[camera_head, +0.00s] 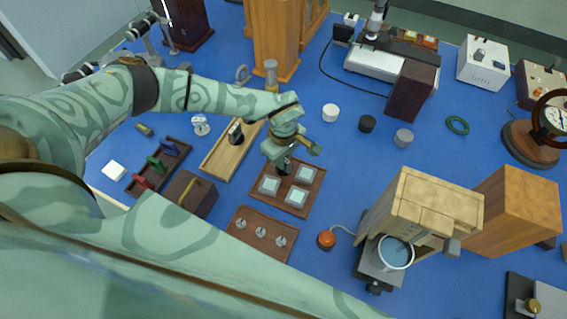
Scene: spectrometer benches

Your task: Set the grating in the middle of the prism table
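My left gripper (284,162) reaches in from the left and points down over the back left part of a brown tray (265,202). Pale square glass-like plates lie in this tray, one of them at the front (298,197). The gripper hides the back left part of the tray. I cannot tell whether its fingers hold anything. A small dark upright piece (236,133) stands on a light wooden tray (221,158) to the left. I cannot tell which piece is the grating, and I cannot surely pick out the prism table. My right gripper is not in view.
White (330,112), black (367,123) and grey (403,138) short cylinders stand right of the gripper. A wooden apparatus (425,210) with a round blue-topped vessel (396,252) stands front right. A tray with small metal pieces (262,234) lies in front. Blue tabletop is clear around the centre right.

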